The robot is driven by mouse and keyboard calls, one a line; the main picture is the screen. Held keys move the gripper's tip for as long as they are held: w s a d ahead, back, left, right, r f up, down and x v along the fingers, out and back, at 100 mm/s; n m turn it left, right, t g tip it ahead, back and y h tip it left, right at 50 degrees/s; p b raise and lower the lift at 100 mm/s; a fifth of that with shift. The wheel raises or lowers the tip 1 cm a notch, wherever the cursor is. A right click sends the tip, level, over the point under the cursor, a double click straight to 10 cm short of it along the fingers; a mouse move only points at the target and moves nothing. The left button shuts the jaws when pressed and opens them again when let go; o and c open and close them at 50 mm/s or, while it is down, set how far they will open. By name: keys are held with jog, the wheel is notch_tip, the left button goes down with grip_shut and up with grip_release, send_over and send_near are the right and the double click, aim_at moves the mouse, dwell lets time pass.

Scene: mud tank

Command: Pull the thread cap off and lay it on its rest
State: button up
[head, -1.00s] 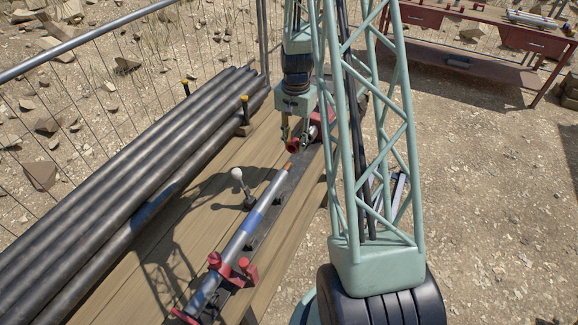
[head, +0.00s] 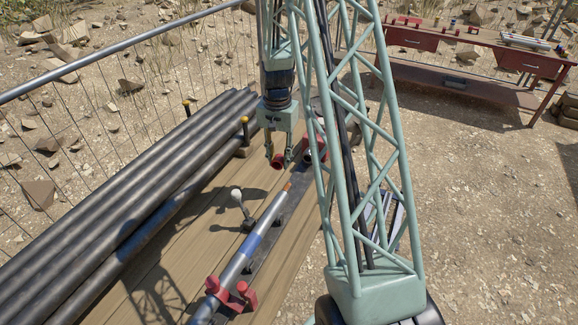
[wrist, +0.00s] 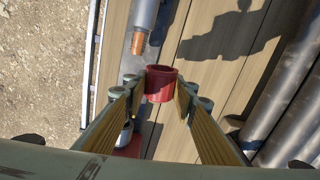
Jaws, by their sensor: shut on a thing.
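The red thread cap (head: 277,161) is a short, hollow ring. My gripper (head: 279,157) is shut on it and holds it above the planks. In the wrist view the cap (wrist: 160,86) sits between the fingertips of my gripper (wrist: 159,92). The long grey pipe (head: 232,271) has a blue band and lies in its supports. Its copper-coloured threaded end (wrist: 138,42) is bare and stands apart from the cap, which is off to one side of it. I cannot tell which part is the cap's rest.
A lever with a white ball (head: 236,194) stands beside the pipe. A red clamp (head: 232,297) holds the pipe near the front. Several dark pipes (head: 140,190) lie along the left. Bare planks (head: 185,245) lie between them. A red bench (head: 470,60) stands far right.

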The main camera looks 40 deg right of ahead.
jog(key=w+a+r+n+b, duration=0.2)
jog(key=w+a, duration=0.4)
jog(key=a, duration=0.5)
jog(key=w+a+r+n+b, duration=0.2)
jog(key=w+a+r+n, duration=0.2)
jog(key=a, duration=0.8)
jog(key=w+a+r+n+b, duration=0.3)
jog(key=w+a+r, duration=0.3)
jog(key=a, duration=0.5)
jog(key=shift+w+a+r, duration=0.15)
jog(key=shift+w+a, duration=0.2)
jog(key=shift+w, duration=0.95)
jog(key=shift+a, duration=0.1)
